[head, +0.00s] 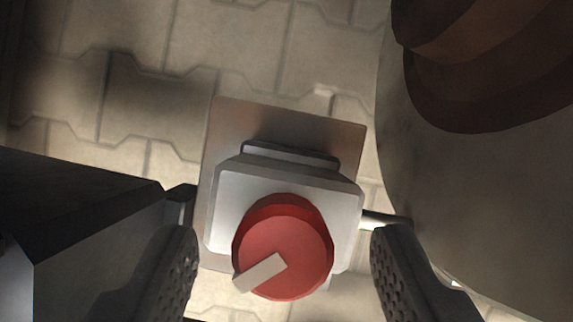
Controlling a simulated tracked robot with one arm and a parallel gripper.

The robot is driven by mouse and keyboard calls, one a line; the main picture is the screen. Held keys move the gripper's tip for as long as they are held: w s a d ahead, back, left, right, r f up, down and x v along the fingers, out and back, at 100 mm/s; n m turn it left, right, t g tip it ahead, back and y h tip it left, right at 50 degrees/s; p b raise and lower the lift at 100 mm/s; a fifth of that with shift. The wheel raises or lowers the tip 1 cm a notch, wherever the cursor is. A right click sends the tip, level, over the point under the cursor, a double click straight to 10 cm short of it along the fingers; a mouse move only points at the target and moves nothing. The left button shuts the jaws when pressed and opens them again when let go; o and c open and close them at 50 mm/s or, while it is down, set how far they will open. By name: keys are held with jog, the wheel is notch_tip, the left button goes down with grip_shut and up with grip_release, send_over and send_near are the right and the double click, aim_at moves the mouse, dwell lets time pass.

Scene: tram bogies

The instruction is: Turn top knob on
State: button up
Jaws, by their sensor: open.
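A red round knob (290,245) with a pale pointer bar (259,272) sits on a light grey box (226,203). The pointer bar runs from near the knob's middle to its lower left edge. The box is fixed on a brownish square plate (228,127). My gripper (281,262) is open. Its two dark ribbed fingers stand left and right of the knob, apart from it, with the knob between them. I cannot tell how far the fingertips are above the knob.
A large dark rounded body (460,190) with a reddish-brown stepped part (480,85) fills the right side. A dark angular block (85,215) fills the lower left. Pale interlocking paving (230,45) shows behind, with clear room above the plate.

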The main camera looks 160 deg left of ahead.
jog(key=shift+w+f, duration=0.15)
jog(key=shift+f, duration=0.4)
jog(key=c, duration=1)
